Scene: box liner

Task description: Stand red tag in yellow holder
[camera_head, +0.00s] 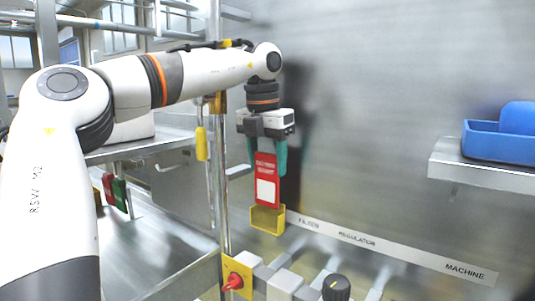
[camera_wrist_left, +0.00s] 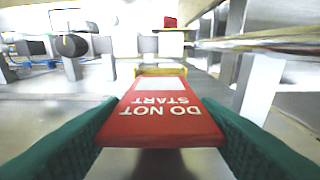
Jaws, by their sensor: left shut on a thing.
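My left gripper (camera_head: 266,163) points down, its teal fingers shut on the sides of the red tag (camera_head: 266,182). The tag hangs upright, with white lettering at its top and a white panel below. In the left wrist view the red tag (camera_wrist_left: 165,122) lies between the teal fingers and reads "DO NOT START". The yellow holder (camera_head: 267,220) is an open-topped box on the wall strip, directly below the tag. The tag's lower end meets the holder's top opening; I cannot tell how far inside it is. The holder also shows beyond the tag in the wrist view (camera_wrist_left: 160,71).
A red rotary switch (camera_head: 233,282) on a yellow plate and a black knob (camera_head: 336,288) stand below. A shelf (camera_head: 484,173) with a blue bin (camera_head: 497,147) is at right. Red and green tags (camera_head: 119,194) hang at left, near a vertical post. The wall behind the gripper is close.

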